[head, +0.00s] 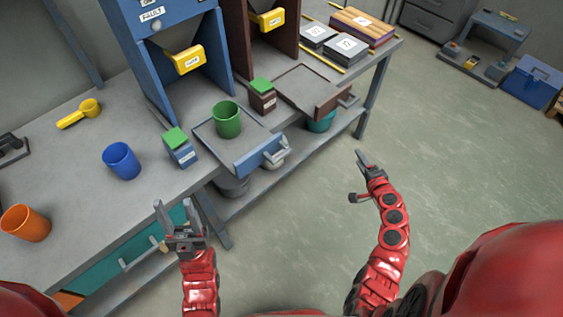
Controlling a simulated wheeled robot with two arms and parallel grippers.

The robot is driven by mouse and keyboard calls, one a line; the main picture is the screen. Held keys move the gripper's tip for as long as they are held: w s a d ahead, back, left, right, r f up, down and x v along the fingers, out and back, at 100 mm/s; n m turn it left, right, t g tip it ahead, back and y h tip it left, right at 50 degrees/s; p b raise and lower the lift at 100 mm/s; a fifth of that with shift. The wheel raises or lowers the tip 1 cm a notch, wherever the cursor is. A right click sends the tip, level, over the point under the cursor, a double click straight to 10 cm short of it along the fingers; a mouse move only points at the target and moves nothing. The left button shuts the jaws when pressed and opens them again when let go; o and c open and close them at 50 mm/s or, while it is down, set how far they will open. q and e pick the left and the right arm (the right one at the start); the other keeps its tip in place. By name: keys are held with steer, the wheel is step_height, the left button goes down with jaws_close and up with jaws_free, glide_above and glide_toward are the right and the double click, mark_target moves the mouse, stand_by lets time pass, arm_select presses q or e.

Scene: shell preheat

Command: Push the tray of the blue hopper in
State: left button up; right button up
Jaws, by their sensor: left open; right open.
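The blue hopper (168,30) stands on the bench at upper left, with a yellow chute flap (188,60). Its tray (247,157) is pulled out toward the bench's front edge, with a blue front and a grey handle (275,154). A green cup (227,119) stands upright on the tray. My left gripper (181,215) is open and empty, left of and nearer than the tray, by the bench front. My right gripper (361,175) is open and empty over the floor, to the right of the tray and apart from it.
A brown hopper (238,40) with its own pulled-out tray (315,91) stands to the right. Small blue (181,152) and brown (262,100) boxes with green tops flank the blue tray. A blue cup (121,161) and orange cup (25,223) stand left.

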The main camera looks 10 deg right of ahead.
steer(key=s+a+r+n+y+b, duration=0.2)
steer(key=a+r+y, duration=0.1)
steer(key=a+y, duration=0.3)
steer(key=n+g+y+b, duration=0.2)
steer(key=n+g+y, duration=0.3)
steer(key=n+y, duration=0.25)
glide_toward(282, 154)
steer(key=shift+m+y, duration=0.35)
steer(key=shift+y, duration=0.1)
steer(key=x, duration=0.3)
steer(key=f+p+x, duration=0.1)
steer(key=x, duration=0.6)
steer(key=shift+w+f, duration=0.1)
steer(key=shift+f, duration=0.1)
jaws_close()
